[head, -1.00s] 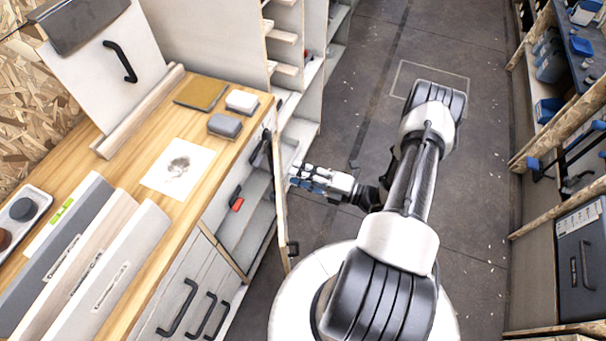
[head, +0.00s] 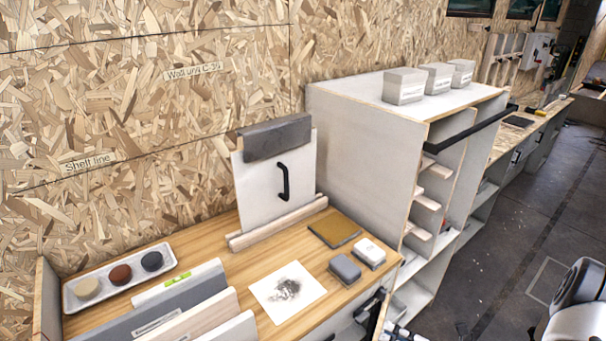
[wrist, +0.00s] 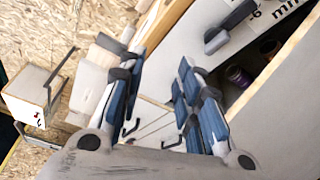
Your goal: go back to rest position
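My gripper (wrist: 160,72) shows in the wrist view with its two blue-padded fingers spread apart and nothing between them. Behind the fingers are pale cabinet fronts with dark handles. An open compartment to the right of the fingers holds a dark, purple-lidded jar (wrist: 238,76). In the head view only a small part of the gripper shows at the bottom edge, beside the cabinet. Part of my arm shows at the lower right. The rest of the arm is out of frame.
The wooden worktop (head: 228,275) carries a tray of round pots (head: 120,276), a smudged sheet (head: 287,291), grey and white blocks and upright boards. A tall shelf unit (head: 365,140) with white boxes on top stands behind it. Floor (head: 505,240) is open to the right.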

